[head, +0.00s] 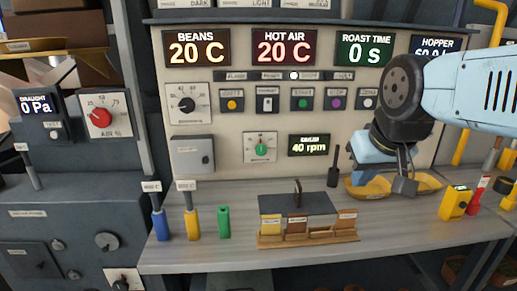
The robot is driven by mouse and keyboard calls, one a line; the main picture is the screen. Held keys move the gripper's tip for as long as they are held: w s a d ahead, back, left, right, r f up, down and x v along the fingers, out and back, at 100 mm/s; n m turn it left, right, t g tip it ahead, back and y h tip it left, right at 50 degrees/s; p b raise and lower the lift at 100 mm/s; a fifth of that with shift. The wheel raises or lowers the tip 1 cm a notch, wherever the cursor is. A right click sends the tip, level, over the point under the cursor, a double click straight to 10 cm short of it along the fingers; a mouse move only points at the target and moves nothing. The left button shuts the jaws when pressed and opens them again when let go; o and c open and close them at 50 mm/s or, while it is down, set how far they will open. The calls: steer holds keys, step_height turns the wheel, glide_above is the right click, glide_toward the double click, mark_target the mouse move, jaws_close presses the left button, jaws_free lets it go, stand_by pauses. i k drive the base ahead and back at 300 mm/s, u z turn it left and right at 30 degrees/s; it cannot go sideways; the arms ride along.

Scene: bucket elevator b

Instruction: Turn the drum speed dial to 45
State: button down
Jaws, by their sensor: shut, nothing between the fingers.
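The drum speed dial (261,149) is a green knob on a white square plate, low on the beige control panel. The drum display (309,146) to its right reads 40 rpm. The knob's pointer and scale are too small to read exactly. My gripper (404,185) hangs from my light blue arm at the right, well right of the dial and in front of the panel. It is shut and empty, pointing down over the yellow scoop-like trays (368,188). Nothing covers the dial.
Above are displays for beans (197,48), hot air (284,48) and roast time (364,49), plus a button row. A wooden rack (308,239) and blue (161,225), yellow and green handles stand on the counter below. The space before the dial is clear.

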mark_target(261, 150)
steer(key=z, duration=1.05)
steer(key=k, duration=1.45)
steer(key=u, duration=0.6)
steer(key=i, duration=1.05)
steer(key=z, duration=0.1)
